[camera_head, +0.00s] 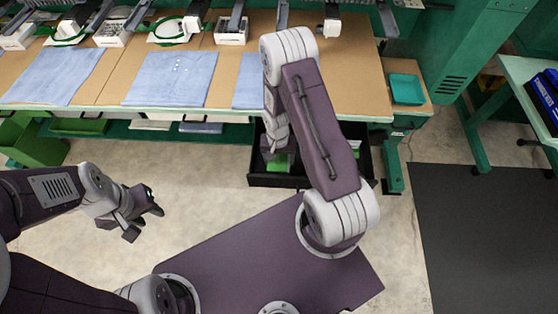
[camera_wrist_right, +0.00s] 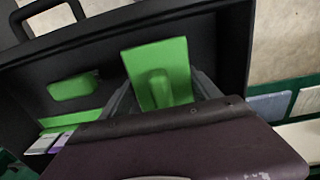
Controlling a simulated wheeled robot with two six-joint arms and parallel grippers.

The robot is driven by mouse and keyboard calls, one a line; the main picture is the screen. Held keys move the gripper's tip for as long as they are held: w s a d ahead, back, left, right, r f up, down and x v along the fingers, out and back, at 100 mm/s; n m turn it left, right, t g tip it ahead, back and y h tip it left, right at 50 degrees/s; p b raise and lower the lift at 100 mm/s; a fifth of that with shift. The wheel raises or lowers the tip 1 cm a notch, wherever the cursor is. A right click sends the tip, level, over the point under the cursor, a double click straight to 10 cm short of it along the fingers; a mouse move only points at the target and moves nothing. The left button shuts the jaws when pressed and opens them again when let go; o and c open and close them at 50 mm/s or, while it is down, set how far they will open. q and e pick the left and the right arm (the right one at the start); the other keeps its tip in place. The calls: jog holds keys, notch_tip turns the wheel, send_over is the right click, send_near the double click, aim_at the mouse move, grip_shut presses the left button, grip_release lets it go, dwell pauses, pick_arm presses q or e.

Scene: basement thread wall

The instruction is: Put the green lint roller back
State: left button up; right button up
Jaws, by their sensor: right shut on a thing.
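The green lint roller (camera_wrist_right: 160,62) shows in the right wrist view as a bright green flat-faced piece between the two grey fingers. My right gripper (camera_wrist_right: 163,88) is shut on it, inside the open black drawer (camera_head: 262,181). In the head view a green patch of the roller (camera_head: 279,164) shows below my right wrist; the fingers are hidden by my arm there. I cannot tell whether the roller touches the drawer floor. My left gripper (camera_head: 145,215) is empty and open over the bare floor at the left.
Inside the drawer, another green piece (camera_wrist_right: 72,86) and small pale and purple items (camera_wrist_right: 50,142) lie at the left of the wrist view. The table (camera_head: 350,80) with blue cloths (camera_head: 170,78) stands over the drawer. A green tray (camera_head: 406,89) is at its right end.

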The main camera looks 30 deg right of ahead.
jog(key=shift+w+f, duration=0.1)
jog(key=shift+f, duration=0.5)
jog(key=o, duration=1.3)
